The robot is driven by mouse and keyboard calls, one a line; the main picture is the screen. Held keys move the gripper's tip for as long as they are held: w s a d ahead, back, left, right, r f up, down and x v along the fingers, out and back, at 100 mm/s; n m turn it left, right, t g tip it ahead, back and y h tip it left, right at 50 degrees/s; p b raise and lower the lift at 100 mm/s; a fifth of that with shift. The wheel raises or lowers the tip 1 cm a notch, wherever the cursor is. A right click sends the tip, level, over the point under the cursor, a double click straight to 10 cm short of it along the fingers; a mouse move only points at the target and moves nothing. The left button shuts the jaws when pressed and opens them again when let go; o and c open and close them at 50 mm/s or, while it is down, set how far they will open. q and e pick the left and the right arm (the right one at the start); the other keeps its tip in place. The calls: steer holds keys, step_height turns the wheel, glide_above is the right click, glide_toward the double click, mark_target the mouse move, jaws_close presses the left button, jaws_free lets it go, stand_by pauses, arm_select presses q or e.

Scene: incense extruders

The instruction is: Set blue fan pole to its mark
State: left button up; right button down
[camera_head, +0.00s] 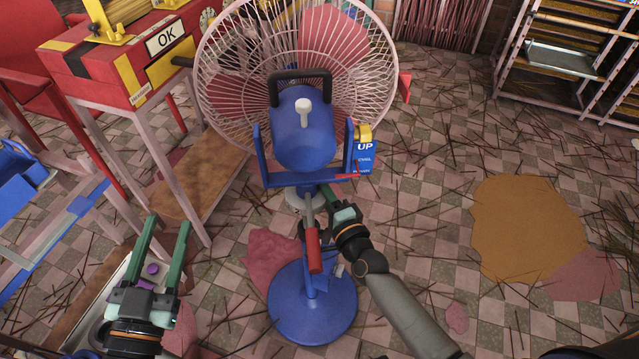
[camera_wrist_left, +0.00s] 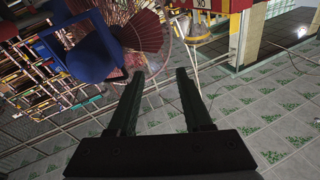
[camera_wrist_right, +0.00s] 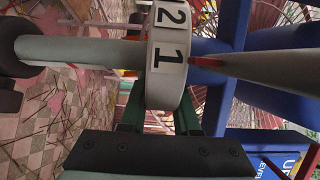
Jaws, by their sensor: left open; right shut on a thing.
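The blue fan (camera_head: 303,128) stands upright on a round blue base (camera_head: 312,303). Its pole runs down from the blue fork, partly hidden by a red-handled lever (camera_head: 314,250) and my right arm. My right gripper (camera_head: 328,200) is at the pole just below the fork. The right wrist view shows it shut on a pale collar (camera_wrist_right: 168,90) marked 2 and 1, around a grey pole (camera_wrist_right: 85,50). A thin red pointer (camera_wrist_right: 207,62) reaches the collar beside the 1. My left gripper (camera_head: 168,222) is open and empty, left of the fan and apart from it.
A red-and-yellow machine with an OK sign (camera_head: 165,38) stands on a pink frame at upper left. A blue UP label (camera_head: 365,152) hangs beside the fork. A shelf rack (camera_head: 563,60) is at upper right. Sticks litter the tiled floor; an orange patch (camera_head: 525,225) lies right.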

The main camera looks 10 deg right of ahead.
steer(key=shift+r, duration=0.15)
step_height(320, 180, up, 2)
steer(key=shift+r+p, duration=0.1)
steer(key=shift+p, duration=1.1)
step_height(320, 180, up, 2)
steer(key=shift+r+p, duration=0.1)
steer(key=shift+p, duration=0.9)
arm_select(q)
steer(key=s+f+n+g+y, duration=0.1)
steer(key=s+f+g, duration=0.3)
steer(key=f, duration=0.6)
steer(key=s+f+n+g+y, duration=0.1)
steer(key=s+f+g, duration=0.3)
steer(key=f, duration=0.6)
steer(key=shift+f+n+g+y, duration=0.25)
steer(key=shift+n+g+y, duration=0.2)
steer(key=shift+g, duration=0.35)
arm_select(e)
steer(key=c, duration=0.6)
jaws_free()
steer(key=shift+c, duration=0.2)
steer(key=shift+s, duration=0.1)
